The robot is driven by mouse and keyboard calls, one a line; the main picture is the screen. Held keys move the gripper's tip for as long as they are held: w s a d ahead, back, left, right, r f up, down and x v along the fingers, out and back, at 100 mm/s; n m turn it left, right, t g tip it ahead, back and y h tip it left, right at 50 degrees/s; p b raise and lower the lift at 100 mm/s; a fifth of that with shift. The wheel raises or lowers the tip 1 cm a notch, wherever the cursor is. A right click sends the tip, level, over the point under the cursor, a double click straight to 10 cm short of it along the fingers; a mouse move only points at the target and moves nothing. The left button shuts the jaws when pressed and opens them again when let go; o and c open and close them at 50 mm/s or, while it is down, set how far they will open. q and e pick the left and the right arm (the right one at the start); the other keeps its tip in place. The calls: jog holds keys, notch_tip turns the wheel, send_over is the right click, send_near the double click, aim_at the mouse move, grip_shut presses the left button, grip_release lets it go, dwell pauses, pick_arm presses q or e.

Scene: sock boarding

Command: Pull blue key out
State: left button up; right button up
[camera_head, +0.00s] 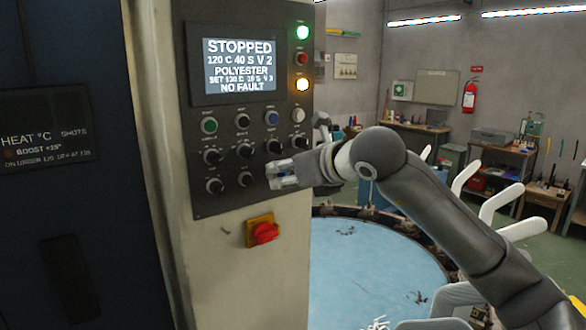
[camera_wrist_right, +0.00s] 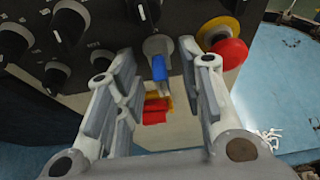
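The blue key (camera_wrist_right: 159,68) sits in a round grey key switch (camera_wrist_right: 157,46) on the dark control panel (camera_wrist_right: 95,20). In the right wrist view it stands between the two fingers of my right gripper (camera_wrist_right: 155,75), with a gap visible on both sides. My right gripper is open and in front of the panel's lower right part; it also shows in the head view (camera_head: 272,174). In the head view the key is hidden behind the gripper. My left gripper is not in view.
A red mushroom button (camera_wrist_right: 228,52) with a yellow collar is close to the right finger. A red rotary switch (camera_head: 263,233) on a yellow plate is below the panel. Several black knobs (camera_head: 212,157) are to the left. A blue round table (camera_head: 365,260) stands right of the cabinet.

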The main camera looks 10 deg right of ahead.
jog(key=shift+c, duration=0.3)
grip_shut()
jog(key=shift+s+b, duration=0.2)
jog(key=shift+b, duration=0.1)
jog(key=shift+s+d+b, duration=0.4)
jog(key=shift+s+b, duration=0.1)
jog(key=shift+s, duration=0.3)
jog(key=shift+s, duration=0.1)
jog(key=shift+s+d+b, duration=0.25)
jog(key=shift+s+b, duration=0.1)
jog(key=shift+s, duration=0.15)
jog(key=shift+s+d+b, duration=0.2)
jog(key=shift+s+b, duration=0.15)
jog(key=shift+s, duration=0.15)
